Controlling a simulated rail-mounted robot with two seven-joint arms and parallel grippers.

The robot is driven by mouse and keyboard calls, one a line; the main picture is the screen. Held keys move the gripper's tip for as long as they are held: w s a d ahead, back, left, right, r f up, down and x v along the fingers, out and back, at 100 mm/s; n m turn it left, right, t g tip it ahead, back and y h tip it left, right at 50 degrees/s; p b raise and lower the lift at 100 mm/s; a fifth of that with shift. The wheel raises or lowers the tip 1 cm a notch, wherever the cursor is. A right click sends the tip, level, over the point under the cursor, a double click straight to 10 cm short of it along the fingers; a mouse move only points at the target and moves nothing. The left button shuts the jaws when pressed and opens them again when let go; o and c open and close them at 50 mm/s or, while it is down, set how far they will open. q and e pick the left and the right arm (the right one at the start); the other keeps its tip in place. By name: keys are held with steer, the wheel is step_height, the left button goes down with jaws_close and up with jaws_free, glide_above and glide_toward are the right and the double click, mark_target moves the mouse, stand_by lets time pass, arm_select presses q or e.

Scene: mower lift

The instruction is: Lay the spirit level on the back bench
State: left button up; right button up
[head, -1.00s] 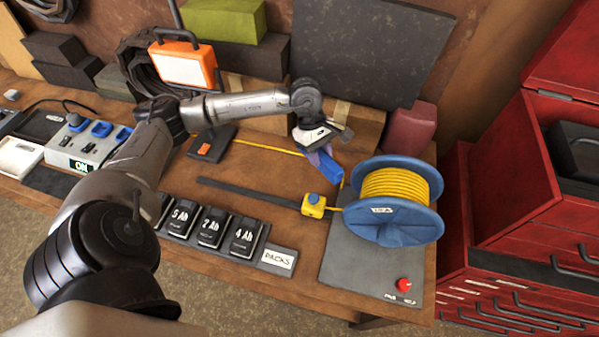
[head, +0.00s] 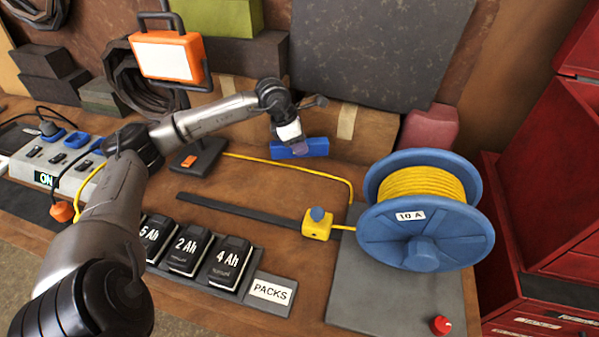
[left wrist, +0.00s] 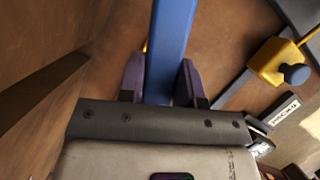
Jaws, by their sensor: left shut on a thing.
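The spirit level is a blue bar (head: 312,148), lying nearly crosswise in the head view towards the rear of the wooden bench (head: 255,185), in front of the cardboard box (head: 370,140). My left gripper (head: 299,148) is shut on it from above. In the left wrist view the blue level (left wrist: 172,45) runs between the two purple fingers (left wrist: 160,82) and out of the top of the picture. I cannot tell whether its underside touches the bench. My right gripper is not in view.
A yellow plug-like block (head: 318,225) ends a dark strip (head: 245,210). Battery packs (head: 188,250) line the front. A red block (head: 430,128) stands back right.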

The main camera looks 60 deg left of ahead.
arm_select(q)
steer(key=shift+d+f+b, duration=0.1)
steer(key=shift+f+b, duration=0.65)
steer(key=shift+f, duration=3)
steer(key=shift+f, duration=0.1)
steer(key=o, duration=1)
steer(key=p+v, duration=0.2)
steer(key=v, duration=0.5)
steer(key=shift+r, duration=0.25)
steer(key=shift+p+v, duration=0.7)
steer(key=shift+v, duration=1.6)
